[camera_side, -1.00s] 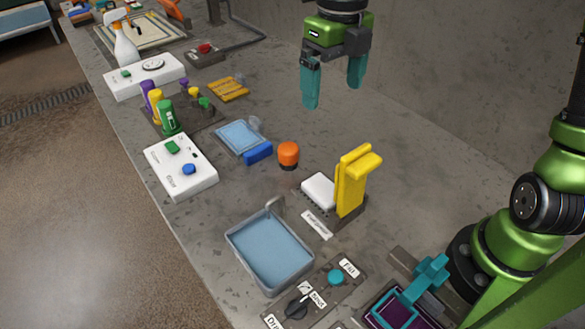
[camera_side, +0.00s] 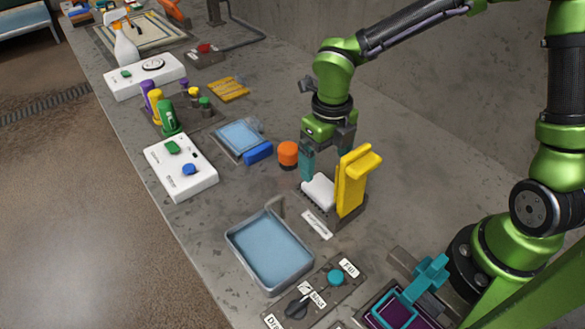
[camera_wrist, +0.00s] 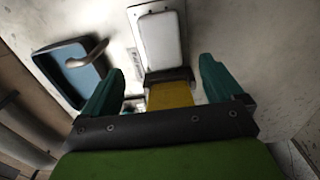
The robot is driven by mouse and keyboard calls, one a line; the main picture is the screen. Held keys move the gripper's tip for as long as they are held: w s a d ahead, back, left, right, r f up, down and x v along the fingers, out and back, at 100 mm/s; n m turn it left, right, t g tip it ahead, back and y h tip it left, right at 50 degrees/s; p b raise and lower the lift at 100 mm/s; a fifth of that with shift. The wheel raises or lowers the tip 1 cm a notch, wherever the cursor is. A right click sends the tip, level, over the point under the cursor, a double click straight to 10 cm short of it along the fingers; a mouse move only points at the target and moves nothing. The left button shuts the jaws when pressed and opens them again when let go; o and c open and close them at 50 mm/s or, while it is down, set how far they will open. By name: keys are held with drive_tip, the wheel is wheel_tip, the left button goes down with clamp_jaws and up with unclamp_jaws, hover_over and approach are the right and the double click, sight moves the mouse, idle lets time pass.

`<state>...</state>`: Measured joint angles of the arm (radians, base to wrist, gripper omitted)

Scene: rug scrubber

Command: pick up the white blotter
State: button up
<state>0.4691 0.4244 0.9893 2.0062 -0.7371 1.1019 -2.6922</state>
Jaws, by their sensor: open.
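The white blotter (camera_side: 319,191) is a white block with rounded edges on a dark base, beside a tall yellow piece (camera_side: 351,185). In the wrist view the blotter (camera_wrist: 160,40) lies ahead of my fingertips, near the top of the picture. My gripper (camera_side: 325,163) points down just behind the blotter in the side view. Its teal jaws are apart, and the right one is mostly hidden behind the yellow piece. In the wrist view my gripper (camera_wrist: 162,72) is open, with part of the yellow piece (camera_wrist: 170,95) showing between the jaws.
An orange knob (camera_side: 288,154) stands close to the left of my gripper. A basin with a blue inside (camera_side: 270,250) is in front of the blotter. A blue block (camera_side: 258,152) and a white switch box (camera_side: 181,168) lie further left. Bare counter lies behind my gripper.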

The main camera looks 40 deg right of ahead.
sight(324, 188)
wheel_tip(324, 188, down, 8)
drive_tip(key=shift+d+f, duration=0.15)
drive_tip(key=c, duration=1.2)
drive_tip(key=shift+w+r, duration=0.1)
drive_tip(key=shift+r, duration=0.1)
